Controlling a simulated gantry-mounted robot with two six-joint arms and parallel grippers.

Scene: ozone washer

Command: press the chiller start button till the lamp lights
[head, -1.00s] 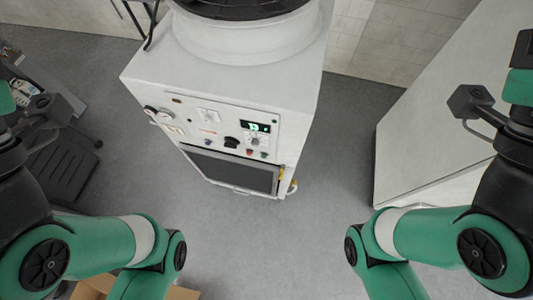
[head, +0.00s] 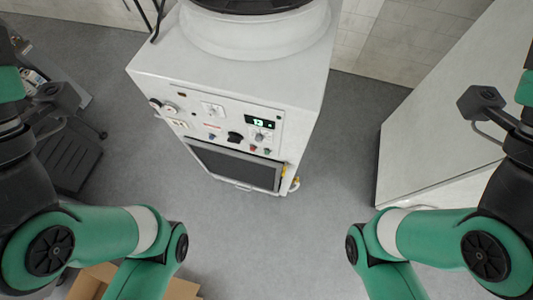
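The chiller (head: 240,80) is a white box-shaped cabinet with a round fan housing on top, standing ahead of me in the upper middle. Its front panel (head: 215,120) carries a lit green display (head: 259,122), gauges at the left, a black rotary knob (head: 235,137), and small coloured buttons, among them a red one (head: 253,147) and a dark green one (head: 267,151). The labels are too small to read, and I cannot tell which is the start button or whether a lamp is lit. Both my arms are folded at the sides; neither gripper's fingers show.
A tall white cabinet (head: 450,110) stands at the right. A dark slatted item (head: 70,160) lies at the left, and cardboard boxes (head: 180,290) are at the bottom left. Grey floor (head: 275,240) is clear in front of the chiller.

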